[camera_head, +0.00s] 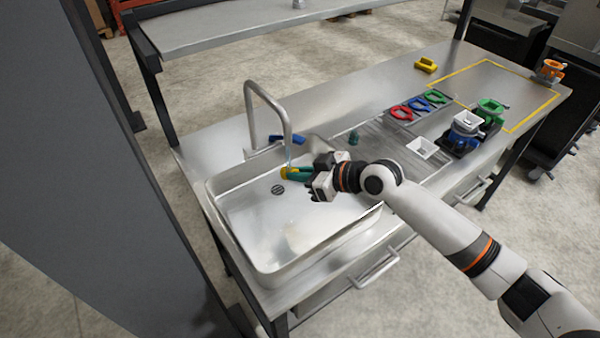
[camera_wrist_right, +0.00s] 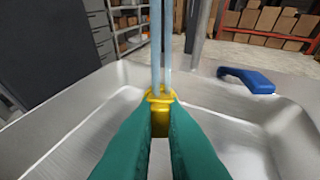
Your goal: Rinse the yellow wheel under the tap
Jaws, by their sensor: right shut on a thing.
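The yellow wheel (camera_head: 286,173) is held over the sink basin (camera_head: 262,225), below the tap (camera_head: 268,98). My right gripper (camera_head: 292,173) is shut on it with its teal fingers. In the right wrist view the yellow wheel (camera_wrist_right: 160,101) sits between the tips of my right gripper (camera_wrist_right: 160,118), which hide part of it. A pale blue stream of water (camera_head: 289,157) runs down from the tap's spout. In the right wrist view the stream (camera_wrist_right: 156,50) comes down onto the wheel or just behind it; I cannot tell which. My left gripper is not in view.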

